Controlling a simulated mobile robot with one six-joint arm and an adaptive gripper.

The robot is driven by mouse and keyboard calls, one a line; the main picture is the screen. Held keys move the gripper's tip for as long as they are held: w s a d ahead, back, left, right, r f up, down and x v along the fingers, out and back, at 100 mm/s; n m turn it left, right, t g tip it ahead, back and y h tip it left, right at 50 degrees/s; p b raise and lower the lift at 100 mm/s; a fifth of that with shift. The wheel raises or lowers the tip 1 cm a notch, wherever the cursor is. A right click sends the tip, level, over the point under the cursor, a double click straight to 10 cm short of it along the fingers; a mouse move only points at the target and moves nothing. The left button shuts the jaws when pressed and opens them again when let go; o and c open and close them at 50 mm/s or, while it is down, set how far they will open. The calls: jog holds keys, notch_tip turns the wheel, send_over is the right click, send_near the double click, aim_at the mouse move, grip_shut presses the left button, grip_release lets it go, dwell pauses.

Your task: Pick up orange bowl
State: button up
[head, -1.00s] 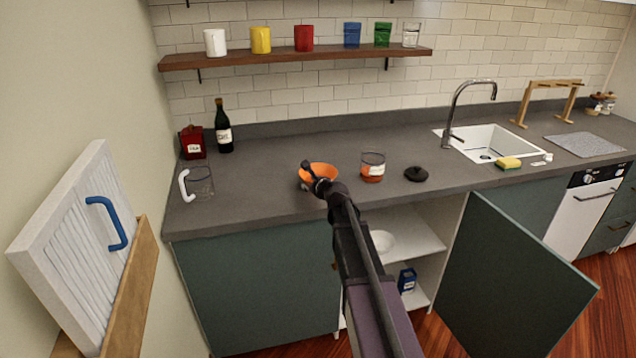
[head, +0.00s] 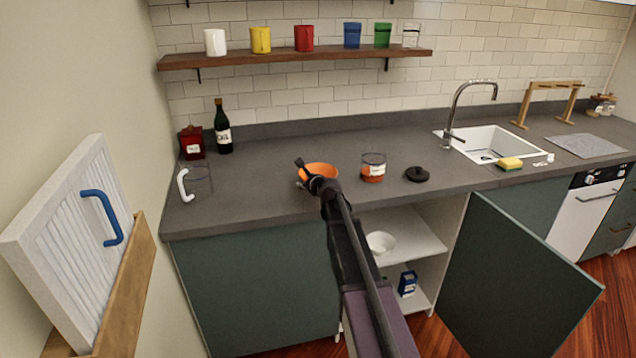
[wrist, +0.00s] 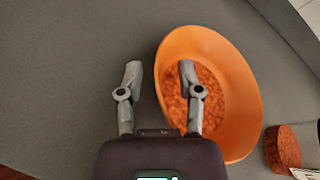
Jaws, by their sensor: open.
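The orange bowl (head: 321,170) stands on the grey counter, partly hidden behind my arm in the head view. In the wrist view the orange bowl (wrist: 243,100) is right of centre and holds an orange-red grainy filling. My gripper (wrist: 160,72) is open, with nothing held. Its right finger shows over the inside of the bowl and its left finger over the bare counter, so the bowl's left rim lies between them. In the head view my gripper (head: 306,172) is at the bowl's left side. I cannot tell whether it touches the bowl.
A glass jar (head: 373,168) with orange contents stands close to the bowl's right. A black lid (head: 417,174) lies further right. A clear mug (head: 199,181), a red canister (head: 192,142) and a dark bottle (head: 223,128) stand left. A cabinet door (head: 515,275) hangs open below.

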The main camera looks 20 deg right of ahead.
dwell(0.3)
grip_shut()
jog(key=shift+r, duration=0.2)
notch_tip(320, 180, up, 3)
jog(key=p, duration=0.3)
jog(key=shift+r+p, duration=0.2)
jog(key=shift+p, duration=0.2)
jog(key=s+a+r+p, duration=0.1)
jog(key=s, duration=1.5)
jog(key=shift+r, duration=0.15)
jog(key=shift+a, duration=0.1)
